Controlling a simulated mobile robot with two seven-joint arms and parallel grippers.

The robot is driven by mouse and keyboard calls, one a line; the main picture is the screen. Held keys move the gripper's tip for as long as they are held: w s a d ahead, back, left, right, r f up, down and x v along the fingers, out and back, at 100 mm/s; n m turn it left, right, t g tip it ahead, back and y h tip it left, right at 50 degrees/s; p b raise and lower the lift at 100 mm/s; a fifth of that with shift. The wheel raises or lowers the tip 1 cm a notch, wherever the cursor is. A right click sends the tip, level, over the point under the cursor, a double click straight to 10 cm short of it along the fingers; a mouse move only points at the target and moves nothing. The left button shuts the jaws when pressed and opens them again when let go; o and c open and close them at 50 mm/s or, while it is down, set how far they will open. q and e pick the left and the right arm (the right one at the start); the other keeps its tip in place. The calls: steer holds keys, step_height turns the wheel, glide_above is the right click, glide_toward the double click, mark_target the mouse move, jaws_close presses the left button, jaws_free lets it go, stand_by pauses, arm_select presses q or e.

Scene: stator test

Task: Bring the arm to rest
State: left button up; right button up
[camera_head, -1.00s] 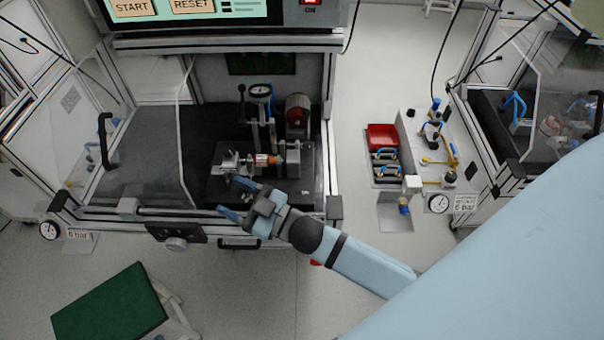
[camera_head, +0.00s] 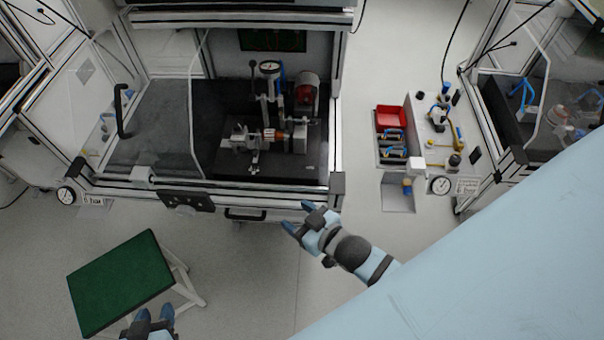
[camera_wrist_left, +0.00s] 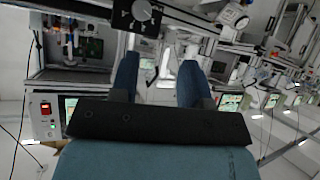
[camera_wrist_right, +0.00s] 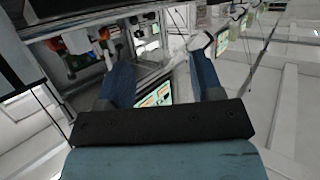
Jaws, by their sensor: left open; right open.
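My right gripper (camera_head: 299,220) is open and empty, in front of the test cabinet's lower right front edge in the head view. Its two blue fingers also show apart in the right wrist view (camera_wrist_right: 158,85), with nothing between them. My left gripper (camera_head: 155,316) is at the bottom left of the head view, by the front corner of the green-topped stool. Its fingers show apart and empty in the left wrist view (camera_wrist_left: 158,80).
A green-topped stool (camera_head: 120,283) stands front left. A red bin (camera_head: 391,118) sits right of the cabinet. Grey floor is open between stool and right arm.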

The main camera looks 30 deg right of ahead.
steer(key=shift+s+d+f, duration=0.1)
steer(key=shift+s+f, duration=0.1)
steer(key=shift+s, duration=0.05)
arm_select(q)
steer(key=f, duration=0.1)
steer(key=a+f, duration=0.1)
steer(key=f, duration=0.1)
steer(key=s+f, duration=0.1)
steer(key=f, duration=0.1)
steer(key=shift+s+a+f, duration=0.1)
steer(key=shift+a+f, duration=0.1)
steer(key=shift+a, duration=0.1)
arm_select(e)
steer(key=s+d+f+g+h, duration=0.1)
steer(key=s+f+g, duration=0.1)
steer(key=s+f, duration=0.2)
steer(key=shift+s+d+f+m+g, duration=0.35)
steer(key=shift+s+d+m+g, duration=0.05)
steer(key=shift+s, duration=0.5)
